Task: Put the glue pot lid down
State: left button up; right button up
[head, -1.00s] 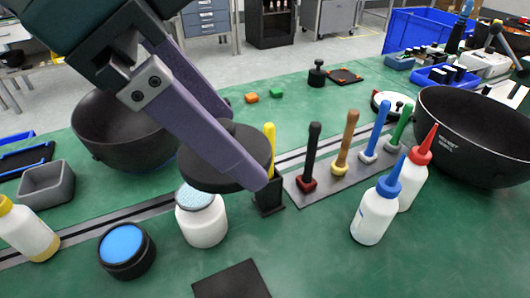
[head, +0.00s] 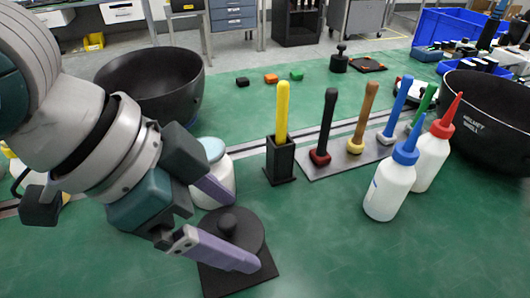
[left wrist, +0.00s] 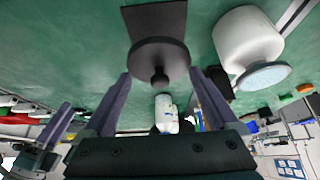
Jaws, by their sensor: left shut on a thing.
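The glue pot lid (head: 245,228) is a black disc with a round knob on top. It is level over a black square mat (head: 262,279); I cannot tell whether it touches it. My left gripper (head: 238,232) is shut on the lid, one finger at each side of the disc, and the left wrist view shows the lid (left wrist: 158,52) between the fingertips. The white glue pot (head: 222,190), with a pale blue top, stands uncovered just behind the lid, partly hidden by my gripper. My right gripper (left wrist: 50,130) shows at the left wrist view's edge; its opening is unclear.
A black holder (head: 280,160) with a yellow-handled tool stands right of the pot. Several handled tools stand on a grey plate (head: 325,165). Two white bottles (head: 388,192) stand further right. Black bowls stand at back left (head: 150,80) and right (head: 490,110). The front right is clear.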

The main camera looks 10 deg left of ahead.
pick_arm(q)
notch_tip(320, 180, down, 5)
jog(key=shift+r+b, duration=0.1)
jog(key=shift+b, duration=0.55)
pick_arm(e)
jog(key=shift+f, duration=0.7)
